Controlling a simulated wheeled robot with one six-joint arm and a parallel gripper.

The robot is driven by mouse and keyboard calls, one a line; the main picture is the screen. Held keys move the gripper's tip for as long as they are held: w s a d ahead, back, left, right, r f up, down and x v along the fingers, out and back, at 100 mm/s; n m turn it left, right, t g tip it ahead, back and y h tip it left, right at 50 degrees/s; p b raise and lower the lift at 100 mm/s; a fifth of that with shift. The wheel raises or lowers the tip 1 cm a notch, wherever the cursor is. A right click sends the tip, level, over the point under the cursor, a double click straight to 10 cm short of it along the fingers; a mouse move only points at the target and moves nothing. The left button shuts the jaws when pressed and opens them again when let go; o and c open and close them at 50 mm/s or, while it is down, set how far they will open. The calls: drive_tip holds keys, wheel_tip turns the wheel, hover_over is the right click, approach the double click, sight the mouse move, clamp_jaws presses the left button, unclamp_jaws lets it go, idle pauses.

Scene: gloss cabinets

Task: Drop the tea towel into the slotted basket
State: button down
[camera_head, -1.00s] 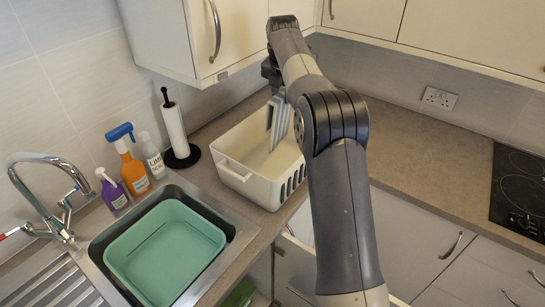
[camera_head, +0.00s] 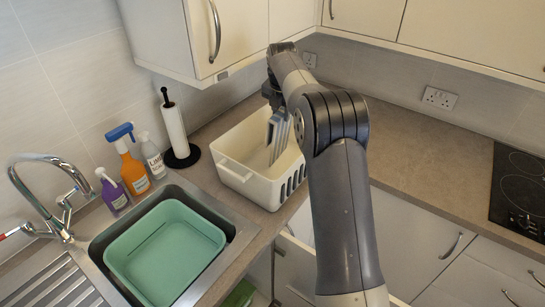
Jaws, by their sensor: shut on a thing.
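The tea towel (camera_head: 278,137) is a grey-blue striped cloth hanging down from my gripper (camera_head: 272,100). My gripper is shut on it, partly hidden behind my arm. The slotted basket (camera_head: 238,174) is a cream-white open box with dark slots in its right side, standing on the counter at the back corner. The towel hangs over the basket's opening, and its lower part appears within the opening. Whether it touches the basket floor I cannot tell. My arm hides part of the basket's right side.
A sink holds a green basin (camera_head: 165,250) at lower left, beside a tap (camera_head: 60,200). Several spray and soap bottles (camera_head: 132,172) and a paper towel holder (camera_head: 176,130) stand left of the basket. A wall cabinet (camera_head: 225,35) hangs above. The right counter (camera_head: 420,150) is clear up to the hob (camera_head: 520,190).

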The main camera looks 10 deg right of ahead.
drive_tip(key=c, duration=1)
unclamp_jaws()
drive_tip(key=shift+r, duration=0.1)
drive_tip(key=b+v, duration=0.1)
drive_tip(key=v, duration=0.9)
drive_tip(key=shift+s+a+r, duration=0.1)
drive_tip(key=shift+r, duration=0.2)
drive_tip(key=p+x, duration=0.1)
drive_tip(key=x, duration=0.9)
drive_tip(key=shift+f, duration=0.3)
wheel_tip(320, 180, up, 3)
drive_tip(key=shift+r, duration=0.35)
drive_tip(key=shift+f, duration=0.1)
